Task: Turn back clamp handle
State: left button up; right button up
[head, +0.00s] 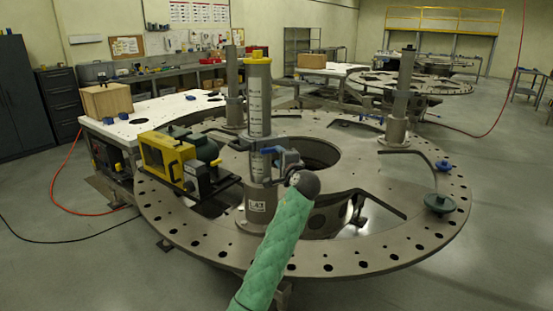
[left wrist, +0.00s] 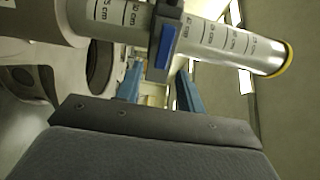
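In the left wrist view the post (left wrist: 215,42) crosses the top, carrying a dark clamp with a blue clamp handle (left wrist: 166,46). My left gripper (head: 270,151) is at the post at clamp height, with its green-sleeved arm partly in front. In the left wrist view its blue fingers (left wrist: 158,74) are spread, with the clamp's lower end seen between them. I cannot tell whether they touch it. My right gripper is not in view.
A yellow and green machine (head: 168,152) sits on the plate left of the post. Two more posts, one at the right (head: 402,95), stand farther back. A cardboard box (head: 106,100) is on a white table. A dark green knob (head: 438,203) lies at the plate's right edge.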

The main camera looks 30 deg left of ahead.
pick_arm(q)
jog(key=shift+s+d, duration=0.45)
jog(key=shift+d, duration=0.1)
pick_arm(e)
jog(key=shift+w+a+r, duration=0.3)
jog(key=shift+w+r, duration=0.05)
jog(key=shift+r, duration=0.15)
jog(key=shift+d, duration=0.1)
